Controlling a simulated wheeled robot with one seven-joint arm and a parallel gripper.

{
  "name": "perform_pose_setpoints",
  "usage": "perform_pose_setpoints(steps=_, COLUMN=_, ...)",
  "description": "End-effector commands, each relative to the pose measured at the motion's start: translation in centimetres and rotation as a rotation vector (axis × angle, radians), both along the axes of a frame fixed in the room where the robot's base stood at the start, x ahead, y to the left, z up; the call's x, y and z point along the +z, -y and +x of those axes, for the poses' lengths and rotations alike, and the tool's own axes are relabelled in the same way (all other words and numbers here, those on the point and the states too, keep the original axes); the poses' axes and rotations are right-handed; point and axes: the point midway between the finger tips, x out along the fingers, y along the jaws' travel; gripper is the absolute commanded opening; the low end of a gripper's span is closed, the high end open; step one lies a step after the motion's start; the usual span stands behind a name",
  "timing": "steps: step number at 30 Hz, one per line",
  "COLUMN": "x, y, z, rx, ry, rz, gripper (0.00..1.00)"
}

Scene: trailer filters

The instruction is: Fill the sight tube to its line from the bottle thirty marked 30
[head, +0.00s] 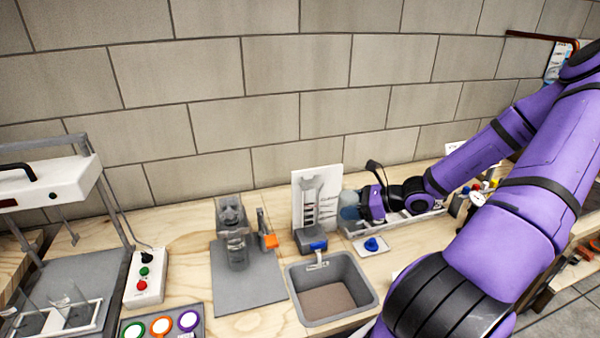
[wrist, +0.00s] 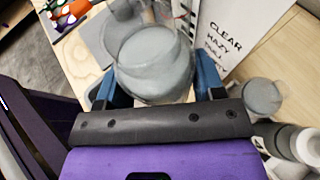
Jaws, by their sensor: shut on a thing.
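My gripper (head: 366,204) is shut around a clear round bottle (head: 349,206) with pale grey-blue contents. In the wrist view the bottle (wrist: 155,62) sits between the two blue fingers (wrist: 158,84), and its mouth faces the camera. No 30 marking is readable on it. The bottle is just right of a white board (head: 331,178) with dark marks; a grey upright piece (head: 310,203), perhaps the sight tube, stands before it. The board (wrist: 255,35) also shows in the wrist view, with "CLEAR" and "HAZY" on it. I cannot make out a fill line or level.
A grey sink (head: 333,292) with a blue-handled tap (head: 318,247) lies in front. A clear cylinder (head: 237,248) stands on a grey mat (head: 262,288) to the left. A blue stopper (head: 371,244) lies on a pad. Another clear vessel (wrist: 262,97) stands right of my gripper.

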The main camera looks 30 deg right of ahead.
Motion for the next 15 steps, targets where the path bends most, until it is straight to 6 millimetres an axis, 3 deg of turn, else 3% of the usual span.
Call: perform_pose_setpoints(steps=15, x=0.13, y=-0.08, z=0.11, rx=0.001, ry=-0.018, rz=-0.012, gripper=0.24)
